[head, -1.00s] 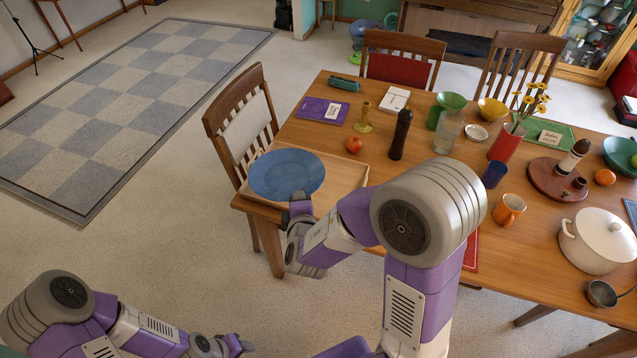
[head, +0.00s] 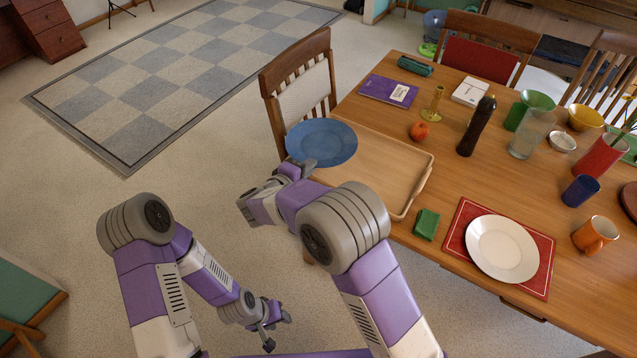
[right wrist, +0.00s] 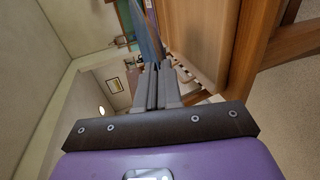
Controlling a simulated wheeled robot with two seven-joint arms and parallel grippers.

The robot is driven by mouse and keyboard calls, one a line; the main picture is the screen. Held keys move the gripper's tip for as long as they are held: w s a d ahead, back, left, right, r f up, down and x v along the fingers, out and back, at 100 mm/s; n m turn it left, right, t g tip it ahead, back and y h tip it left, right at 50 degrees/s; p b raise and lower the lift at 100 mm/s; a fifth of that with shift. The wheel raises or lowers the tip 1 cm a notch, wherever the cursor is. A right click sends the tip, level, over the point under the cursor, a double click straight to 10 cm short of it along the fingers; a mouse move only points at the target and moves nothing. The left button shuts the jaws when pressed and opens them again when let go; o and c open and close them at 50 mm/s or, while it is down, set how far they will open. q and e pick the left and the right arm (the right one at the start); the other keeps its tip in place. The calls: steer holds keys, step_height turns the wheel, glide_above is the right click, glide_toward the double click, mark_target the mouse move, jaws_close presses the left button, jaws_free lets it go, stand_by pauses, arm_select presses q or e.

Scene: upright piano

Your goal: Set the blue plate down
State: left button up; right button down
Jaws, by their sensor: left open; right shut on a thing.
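The blue plate (head: 321,142) is held roughly level at the table's left end, in front of the wooden chair. It overlaps the left end of the light wooden tray (head: 390,172) in the head view; I cannot tell its exact height above it. My right gripper (head: 304,168) is shut on the plate's near rim. In the right wrist view, the closed fingers (right wrist: 156,84) hold the plate (right wrist: 148,35), seen nearly edge-on. My left gripper (head: 274,328) is open and empty, low over the floor, away from the table.
The tray's visible surface is bare. A white plate (head: 502,248) on a red mat (head: 459,221) and a green block-like item (head: 426,223) lie to its right. A tomato (head: 419,131), candlestick (head: 434,104) and dark mill (head: 477,126) stand behind it. A chair (head: 302,85) is close behind the blue plate.

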step_height(320, 180, down, 11)
steer(key=b, duration=0.2)
steer(key=shift+a+r+b, duration=0.2)
steer(key=shift+a+b, duration=0.1)
steer(key=shift+a, duration=0.15)
steer(key=shift+f, duration=0.1)
steer(key=c, duration=1.3)
jaws_free()
